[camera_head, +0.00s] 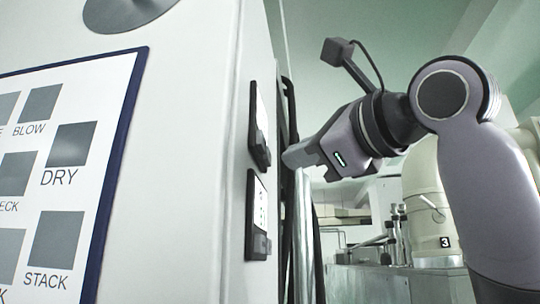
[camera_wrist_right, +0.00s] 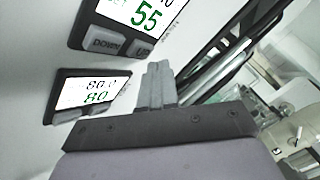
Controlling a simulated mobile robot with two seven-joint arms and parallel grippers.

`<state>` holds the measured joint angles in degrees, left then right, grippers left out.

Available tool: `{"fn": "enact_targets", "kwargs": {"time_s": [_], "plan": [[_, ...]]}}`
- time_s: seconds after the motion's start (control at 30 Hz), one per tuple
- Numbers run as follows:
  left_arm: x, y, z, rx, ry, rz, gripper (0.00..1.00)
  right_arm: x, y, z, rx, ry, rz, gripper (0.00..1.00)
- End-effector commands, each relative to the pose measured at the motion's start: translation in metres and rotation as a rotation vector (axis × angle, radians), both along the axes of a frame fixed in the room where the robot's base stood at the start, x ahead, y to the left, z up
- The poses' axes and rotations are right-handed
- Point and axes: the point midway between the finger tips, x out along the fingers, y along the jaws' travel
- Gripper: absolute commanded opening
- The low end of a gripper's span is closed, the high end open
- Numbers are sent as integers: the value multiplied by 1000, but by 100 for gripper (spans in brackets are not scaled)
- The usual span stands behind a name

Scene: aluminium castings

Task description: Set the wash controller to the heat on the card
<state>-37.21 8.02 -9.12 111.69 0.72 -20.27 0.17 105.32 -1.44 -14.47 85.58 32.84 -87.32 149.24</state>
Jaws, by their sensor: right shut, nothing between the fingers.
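Two black-framed controllers are mounted one above the other on the white cabinet's side: an upper one (camera_head: 260,125) and a lower one (camera_head: 257,215). In the right wrist view, one controller (camera_wrist_right: 125,22) shows a green 55 above DOWN and UP buttons. The other controller (camera_wrist_right: 93,92) shows 80.0 in black and 80 in green. I cannot read which is the wash controller. My right gripper (camera_head: 290,158) is beside the controllers. Its fingers (camera_wrist_right: 158,75) are shut and empty, close to the UP button; contact cannot be told. No heat card is identifiable. My left gripper is out of view.
The white cabinet (camera_head: 190,150) fills the left, with a blue-edged board (camera_head: 105,150) of grey squares labelled BLOW, DRY and STACK. Dark and metal vertical pipes stand just behind the controllers. A cream machine marked 3 (camera_head: 425,205) stands at the back right.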

Motion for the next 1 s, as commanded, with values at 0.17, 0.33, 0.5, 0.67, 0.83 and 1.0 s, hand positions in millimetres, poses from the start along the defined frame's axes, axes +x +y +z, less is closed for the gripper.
{"fn": "enact_targets", "kwargs": {"time_s": [0.17,0.33,0.5,0.67,0.83,1.0], "plan": [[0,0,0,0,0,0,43,1,4,0,0,1,1,0],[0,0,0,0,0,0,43,2,9,0,0,1,1,0],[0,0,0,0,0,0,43,2,8,0,0,0,0,0],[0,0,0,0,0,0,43,2,9,0,0,0,0,0],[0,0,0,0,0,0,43,2,10,0,0,0,0,0],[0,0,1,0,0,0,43,2,12,0,0,0,0,0]]}}
